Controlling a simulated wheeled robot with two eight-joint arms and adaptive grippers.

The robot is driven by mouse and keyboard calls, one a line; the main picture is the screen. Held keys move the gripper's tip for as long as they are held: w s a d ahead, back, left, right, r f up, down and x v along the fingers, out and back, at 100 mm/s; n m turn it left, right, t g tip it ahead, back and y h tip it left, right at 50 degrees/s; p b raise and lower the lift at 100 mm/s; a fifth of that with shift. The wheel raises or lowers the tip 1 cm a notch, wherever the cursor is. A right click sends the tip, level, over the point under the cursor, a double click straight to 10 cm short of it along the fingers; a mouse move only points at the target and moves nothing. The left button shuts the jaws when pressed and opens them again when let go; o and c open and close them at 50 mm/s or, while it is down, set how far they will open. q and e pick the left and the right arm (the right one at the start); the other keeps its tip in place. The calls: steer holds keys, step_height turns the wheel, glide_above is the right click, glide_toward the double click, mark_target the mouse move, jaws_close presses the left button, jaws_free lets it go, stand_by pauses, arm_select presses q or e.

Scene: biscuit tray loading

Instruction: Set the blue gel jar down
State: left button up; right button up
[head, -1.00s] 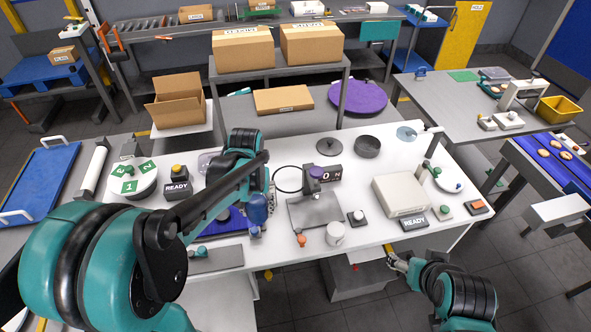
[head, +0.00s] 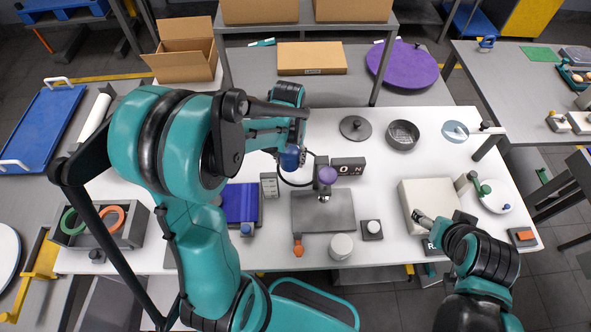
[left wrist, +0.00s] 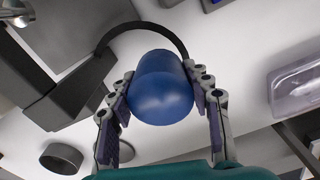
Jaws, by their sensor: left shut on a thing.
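The blue gel jar (head: 289,157) is held by my left gripper (head: 292,148) above the back part of the white table. In the left wrist view the blue jar (left wrist: 160,88) sits between both fingers of the left gripper (left wrist: 160,80), one pad on each side. A dark curved hoop (left wrist: 150,28) passes close behind the jar there; contact cannot be told. In the head view the jar is up and left of the grey plate (head: 315,212). My right gripper (head: 424,222) is at the beige box (head: 425,200); its fingers are too small to judge.
A purple-topped post (head: 327,176) and a dark lettered block (head: 348,168) stand right of the jar. A black lid (head: 355,127) and a round dark tin (head: 402,135) lie farther right. A blue mat (head: 240,203) is at left.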

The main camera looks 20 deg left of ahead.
mark_target(290, 176)
arm_select(q)
step_height(290, 176, down, 7)
steer(key=shift+r+b, duration=0.15)
steer(key=shift+b, duration=0.6)
steer(key=o, duration=0.8)
steer(key=shift+f, duration=0.2)
steer(key=o, duration=0.4)
steer(key=shift+r, duration=0.15)
